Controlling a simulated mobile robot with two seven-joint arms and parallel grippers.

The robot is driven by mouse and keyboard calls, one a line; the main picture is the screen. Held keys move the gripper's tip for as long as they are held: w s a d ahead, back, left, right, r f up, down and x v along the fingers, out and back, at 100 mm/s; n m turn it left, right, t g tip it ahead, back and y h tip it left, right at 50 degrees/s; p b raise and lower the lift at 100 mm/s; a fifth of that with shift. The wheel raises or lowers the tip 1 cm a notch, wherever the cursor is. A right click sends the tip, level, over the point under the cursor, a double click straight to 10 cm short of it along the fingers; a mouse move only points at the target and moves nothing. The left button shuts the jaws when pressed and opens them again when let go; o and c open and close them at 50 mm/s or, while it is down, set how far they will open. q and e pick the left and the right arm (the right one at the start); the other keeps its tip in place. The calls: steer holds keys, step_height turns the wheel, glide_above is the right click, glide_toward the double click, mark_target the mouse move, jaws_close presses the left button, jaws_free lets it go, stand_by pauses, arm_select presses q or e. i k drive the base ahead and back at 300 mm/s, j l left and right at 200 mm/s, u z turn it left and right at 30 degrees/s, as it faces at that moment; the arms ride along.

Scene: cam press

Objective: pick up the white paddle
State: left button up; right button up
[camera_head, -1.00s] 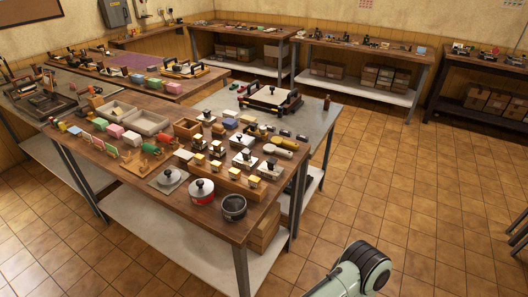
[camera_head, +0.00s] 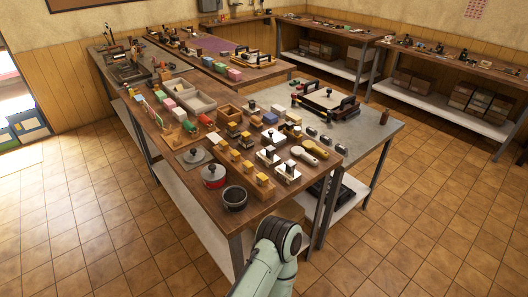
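The white paddle (camera_head: 304,156) lies flat near the right edge of the wooden table (camera_head: 262,207). A yellowish paddle (camera_head: 316,148) of similar shape lies just behind it. One of my arms comes up from the bottom of the view, in front of the table's near right corner. Only its pale green links and a dark joint show. Neither gripper is in view, so I cannot see whether they hold anything.
Stamp-like blocks (camera_head: 267,156), a red pot (camera_head: 214,175) and a dark bowl (camera_head: 234,197) stand near the paddle. A grey table (camera_head: 378,128) with a press (camera_head: 327,100) adjoins behind. Tiled floor (camera_head: 420,215) is free at right and left.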

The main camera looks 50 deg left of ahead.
mark_target(297, 151)
steer(key=i+u, duration=0.15)
steer(key=u, duration=0.25)
steer(key=i+l+u, duration=0.1)
steer(key=u, duration=0.3)
steer(key=i+l+u, duration=0.1)
steer(key=u, duration=0.3)
steer(key=i+l+u, duration=0.15)
steer(key=u, duration=0.25)
